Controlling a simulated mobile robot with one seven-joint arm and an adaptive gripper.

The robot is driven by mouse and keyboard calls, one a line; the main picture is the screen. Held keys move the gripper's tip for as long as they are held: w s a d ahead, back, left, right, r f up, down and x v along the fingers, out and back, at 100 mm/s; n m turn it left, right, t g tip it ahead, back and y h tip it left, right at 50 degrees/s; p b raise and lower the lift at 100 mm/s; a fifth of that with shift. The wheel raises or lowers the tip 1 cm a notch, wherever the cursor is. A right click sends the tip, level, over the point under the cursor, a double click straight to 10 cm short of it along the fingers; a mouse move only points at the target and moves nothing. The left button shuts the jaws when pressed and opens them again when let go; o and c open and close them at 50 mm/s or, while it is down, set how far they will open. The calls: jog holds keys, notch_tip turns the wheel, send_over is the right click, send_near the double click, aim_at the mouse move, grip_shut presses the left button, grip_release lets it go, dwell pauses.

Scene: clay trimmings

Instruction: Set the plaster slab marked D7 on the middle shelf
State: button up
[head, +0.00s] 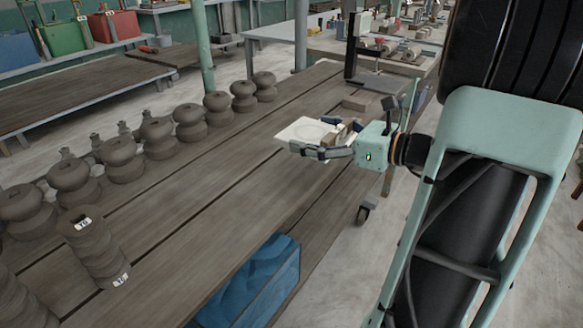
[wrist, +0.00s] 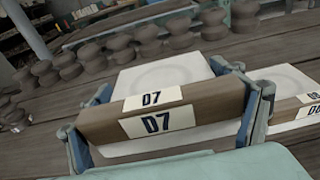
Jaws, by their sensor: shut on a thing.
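The white plaster slab marked D7 (head: 303,132) is a flat square with a faint round ring on top. In the wrist view the slab (wrist: 165,73) has a brown strip along its near edge, with D7 labels. My gripper (head: 322,142) is shut on the slab at this edge; in the wrist view its fingers (wrist: 165,115) sit at both ends of the strip. The slab is over the wooden bench near its right edge; I cannot tell whether it touches the surface. I cannot pick out the middle shelf.
Another white slab (wrist: 285,85) with a partly cut-off label lies close on the right. The wooden bench (head: 200,190) carries a row of stacked brown clay pieces (head: 155,138) on its left. A blue bin (head: 255,283) stands below its front edge. The bench's middle is clear.

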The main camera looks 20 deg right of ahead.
jog(key=b, duration=0.1)
send_over(294, 171)
jog(key=f, duration=0.4)
jog(key=shift+s+d+f, duration=0.15)
jog(key=shift+s+d, duration=0.15)
jog(key=shift+d, duration=0.1)
jog(key=shift+w+a+f+b, duration=0.2)
jog(key=shift+f+b, duration=0.2)
jog(key=shift+f, duration=0.35)
jog(key=shift+w+a+f+b, duration=0.15)
jog(key=shift+f+b, duration=0.2)
jog(key=shift+f, duration=0.35)
jog(key=shift+w+a+f+b, duration=0.1)
jog(key=shift+a+f+b, duration=0.1)
jog(key=shift+f+b, duration=0.4)
jog(key=shift+f, duration=0.3)
jog(key=o, duration=1.4)
jog(key=shift+s+d+r+p, duration=0.15)
jog(key=shift+s+r+p, duration=0.05)
jog(key=shift+p, duration=0.1)
jog(key=shift+p+v, duration=1.3)
jog(key=shift+v, duration=4.55)
